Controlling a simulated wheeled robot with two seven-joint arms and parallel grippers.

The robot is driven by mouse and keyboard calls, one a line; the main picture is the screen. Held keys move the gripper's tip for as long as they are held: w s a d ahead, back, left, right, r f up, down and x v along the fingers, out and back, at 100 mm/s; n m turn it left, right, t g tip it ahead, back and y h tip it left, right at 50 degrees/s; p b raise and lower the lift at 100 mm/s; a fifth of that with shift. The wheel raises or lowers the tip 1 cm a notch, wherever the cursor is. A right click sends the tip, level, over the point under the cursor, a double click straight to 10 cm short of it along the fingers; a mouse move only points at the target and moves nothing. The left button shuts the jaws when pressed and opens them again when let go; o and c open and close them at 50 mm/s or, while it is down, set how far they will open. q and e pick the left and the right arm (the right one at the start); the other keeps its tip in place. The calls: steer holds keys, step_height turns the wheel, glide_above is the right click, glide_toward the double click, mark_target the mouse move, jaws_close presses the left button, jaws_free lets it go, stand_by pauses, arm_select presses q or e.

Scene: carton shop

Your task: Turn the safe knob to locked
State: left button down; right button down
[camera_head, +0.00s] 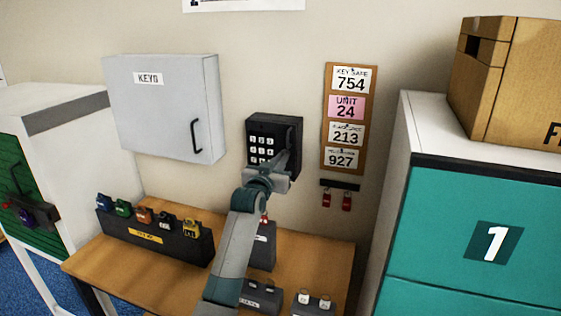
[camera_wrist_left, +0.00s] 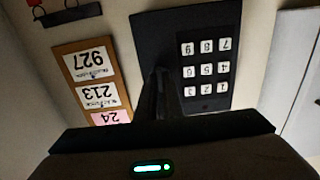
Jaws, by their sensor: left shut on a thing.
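The black key safe (camera_head: 259,123) is on the wall, with a white-buttoned keypad on its front. It also shows upside down in the left wrist view (camera_wrist_left: 218,25). My left gripper (camera_head: 286,158) is up against the safe's front, beside the keypad on its right in the head view. Its dark fingers show in the left wrist view (camera_wrist_left: 160,90), reaching to the safe's face next to the keypad. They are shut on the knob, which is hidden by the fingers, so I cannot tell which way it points. My right gripper is in neither view.
A grey key cabinet (camera_head: 165,115) hangs left of the safe. A corkboard (camera_head: 325,120) with number cards and a rack with red-tagged keys (camera_head: 340,186) are to the right. Below, a wooden desk (camera_head: 320,262) holds a padlock stand (camera_head: 125,232). A teal locker (camera_head: 450,220) stands at right.

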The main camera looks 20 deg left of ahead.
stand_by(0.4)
arm_select(q)
steer(key=c, duration=1.9)
jaws_free()
steer(key=shift+s, duration=0.1)
steer(key=s+b, duration=0.6)
steer(key=s, duration=1.1)
steer(key=shift+a, duration=0.3)
steer(key=shift+s+f, duration=0.1)
